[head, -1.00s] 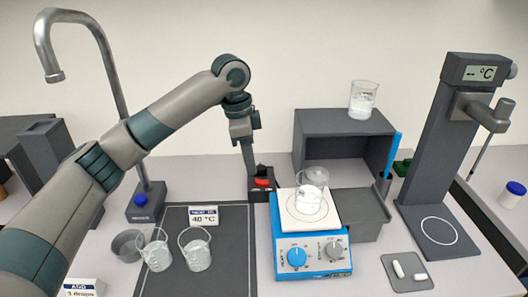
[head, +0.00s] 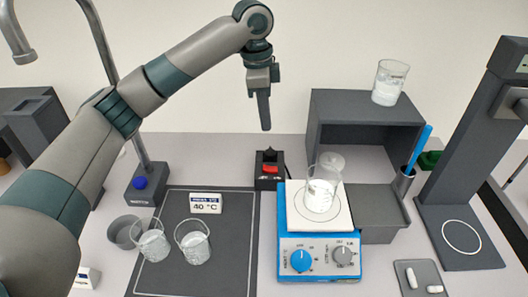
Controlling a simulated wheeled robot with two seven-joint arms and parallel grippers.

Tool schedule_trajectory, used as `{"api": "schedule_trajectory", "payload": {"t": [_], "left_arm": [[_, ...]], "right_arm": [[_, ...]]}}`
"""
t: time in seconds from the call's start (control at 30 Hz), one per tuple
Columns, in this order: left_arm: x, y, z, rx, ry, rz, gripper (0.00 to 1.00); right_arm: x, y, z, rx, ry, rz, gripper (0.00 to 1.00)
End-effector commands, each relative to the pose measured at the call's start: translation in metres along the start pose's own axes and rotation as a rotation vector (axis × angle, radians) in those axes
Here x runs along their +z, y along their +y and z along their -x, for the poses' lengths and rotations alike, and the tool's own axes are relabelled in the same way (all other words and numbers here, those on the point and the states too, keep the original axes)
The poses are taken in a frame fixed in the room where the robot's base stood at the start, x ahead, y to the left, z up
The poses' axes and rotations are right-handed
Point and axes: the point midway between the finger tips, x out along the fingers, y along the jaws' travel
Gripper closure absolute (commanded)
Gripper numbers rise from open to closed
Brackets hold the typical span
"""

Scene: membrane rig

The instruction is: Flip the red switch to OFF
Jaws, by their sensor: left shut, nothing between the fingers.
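The red switch (head: 270,169) sits on a small black box (head: 269,183) just behind and left of the blue hotplate. Its rocker shows red; I cannot read any ON or OFF marking. My left gripper (head: 265,126) points down above and slightly behind the switch box, apart from it, with its fingers shut and empty. My right gripper is not in view.
A blue hotplate (head: 290,250) carrying a beaker (head: 321,190) stands right of the switch. A grey shelf (head: 365,108) with a beaker (head: 389,82) on top is behind it. Beakers stand on the dark mat (head: 215,265) at left.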

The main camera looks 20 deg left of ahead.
Motion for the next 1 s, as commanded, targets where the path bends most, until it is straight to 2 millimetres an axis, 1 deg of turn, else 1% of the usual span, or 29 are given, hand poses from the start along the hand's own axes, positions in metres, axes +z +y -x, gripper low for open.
{"api": "schedule_trajectory", "payload": {"t": [0.17,0.37,0.57,0.8,1.0], "left_arm": [[0.0,0.0,-0.006,0.001,0.0,0.001,1.0],[0.0,0.0,-0.025,0.002,-0.001,0.0,1.0],[0.0,0.001,-0.057,0.004,-0.002,0.001,1.0],[0.0,0.001,-0.1,0.004,-0.001,0.001,1.0],[0.014,0.0,-0.122,0.001,-0.001,0.002,1.0]], "right_arm": [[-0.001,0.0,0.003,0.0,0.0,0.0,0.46],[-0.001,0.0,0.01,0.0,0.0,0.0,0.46],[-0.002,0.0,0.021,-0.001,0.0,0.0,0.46],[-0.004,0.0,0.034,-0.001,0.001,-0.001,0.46],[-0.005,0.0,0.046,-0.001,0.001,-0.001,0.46]]}}
